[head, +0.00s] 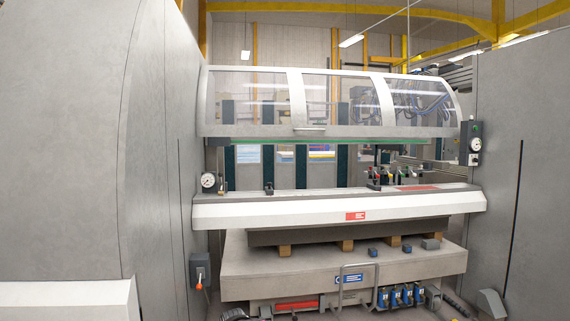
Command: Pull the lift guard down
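The lift guard (345,131) is a wide pale grey frame with three clear panes in the head view. It is raised, with a clear gap between its lower edge and the machine's bed below. A small light handle (310,128) sits at the middle of its lower edge. A green strip (300,141) runs just under that edge. My gripper is not in view, so its place and state cannot be seen.
A white-fronted bed (280,211) crosses below the guard, with a lower table (232,262) under it. Large grey cabinets stand at the left (60,130) and right (527,130). A control box (471,140) hangs right of the guard.

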